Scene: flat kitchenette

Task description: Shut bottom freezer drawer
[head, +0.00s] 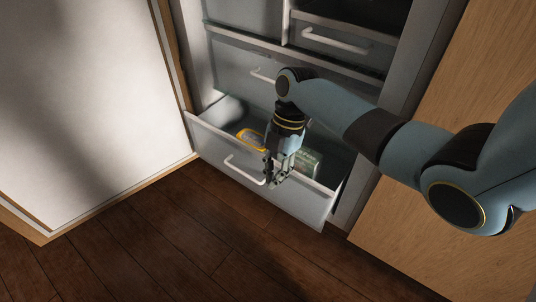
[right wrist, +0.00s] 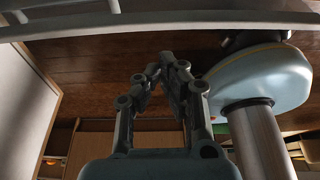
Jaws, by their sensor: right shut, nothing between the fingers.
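The bottom freezer drawer (head: 300,203) stands pulled out, low over the floor, with a white bar handle (head: 238,171) on its front. Inside it lie a yellow pack (head: 252,138) and a greenish box (head: 306,161), partly hidden by my gripper. My right gripper (head: 270,181) is shut and empty, pointing down at the drawer's front panel by the right end of the handle; I cannot tell whether it touches. In the right wrist view my right gripper's fingers (right wrist: 160,66) show with a pale bar and panel edge (right wrist: 150,20) along the top. My left gripper is out of view.
A middle drawer (head: 235,70) and an upper drawer (head: 335,40) sit above, in the freezer. An open white door (head: 80,100) stands at the left, and a wooden cabinet panel (head: 440,200) at the right. The dark wood floor (head: 170,240) in front is clear.

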